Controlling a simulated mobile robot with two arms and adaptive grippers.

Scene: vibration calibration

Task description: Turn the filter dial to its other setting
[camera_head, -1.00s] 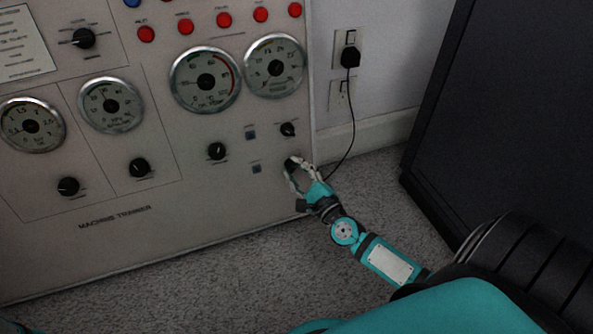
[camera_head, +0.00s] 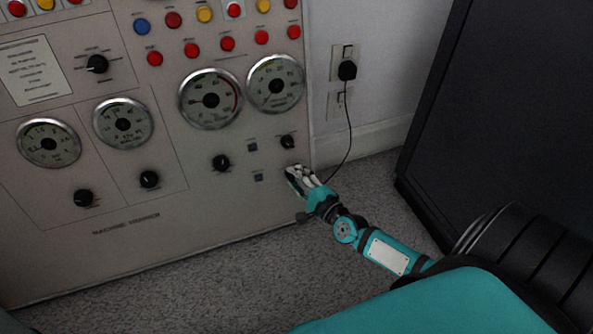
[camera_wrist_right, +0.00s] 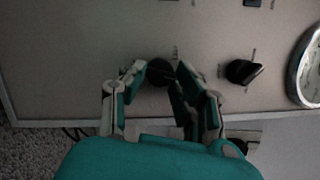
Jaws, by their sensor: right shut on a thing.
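My right gripper (camera_head: 294,175) is at the lower right corner of the grey machine panel (camera_head: 200,230). In the right wrist view its two fingers (camera_wrist_right: 172,84) are around a round black dial (camera_wrist_right: 158,76), shut on it. The head view hides this dial behind the fingers. The labels are too small to read, so I cannot confirm which dial is the filter dial, nor its setting. Another black dial (camera_head: 288,142) sits just above the gripper, and it also shows in the right wrist view (camera_wrist_right: 243,72), apart from the fingers. My left gripper is not in view.
More black dials (camera_head: 221,163), round gauges (camera_head: 275,83) and red, yellow and blue buttons cover the panel. A black plug (camera_head: 347,70) with a hanging cord is on the wall to the right. A large dark cabinet (camera_head: 470,110) stands farther right. Grey carpet lies below.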

